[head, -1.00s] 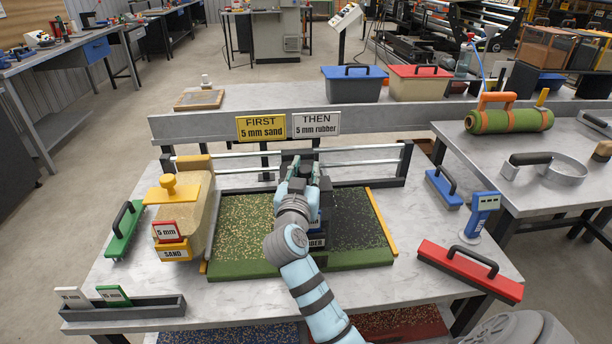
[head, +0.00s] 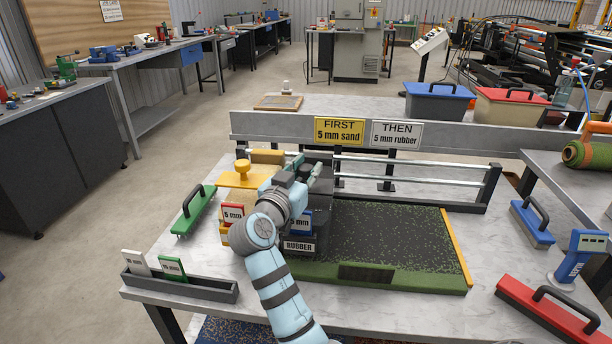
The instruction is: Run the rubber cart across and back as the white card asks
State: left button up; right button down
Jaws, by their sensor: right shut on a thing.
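The white card (head: 397,134) reads "THEN 5 mm rubber". The rubber cart (head: 322,206) is a dark box with a "RUBBER" label and a blue "5 mm" tag, at the left end of the turf. My right gripper (head: 301,168) is shut on the rubber cart, whose grip is mostly hidden by the gripper and wrist. The turf (head: 390,237) shows dark granules with green flecks to the right of the cart. The sand cart (head: 240,181) with a yellow knob stands just left, partly hidden by my arm. My left gripper is not in view.
A yellow card (head: 339,131) reads "FIRST 5 mm sand". Two rails (head: 410,178) run behind the turf. A green brush (head: 193,211), a card holder (head: 180,288), a blue brush (head: 532,224), a gauge (head: 582,258) and a red brush (head: 546,311) lie around it.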

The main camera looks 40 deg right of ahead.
jog(key=shift+w+a+r, duration=0.1)
jog(key=shift+w+a, duration=0.2)
jog(key=shift+a, duration=0.05)
jog(key=c, duration=1.5)
grip_release()
jog(key=shift+c, duration=0.2)
jog(key=shift+o, duration=1.3)
jog(key=shift+w+a, duration=0.2)
jog(key=shift+d, duration=0.1)
jog(key=shift+s+r, duration=0.1)
jog(key=shift+r, duration=0.05)
notch_tip(320, 180, up, 10)
jog(key=shift+f, duration=0.2)
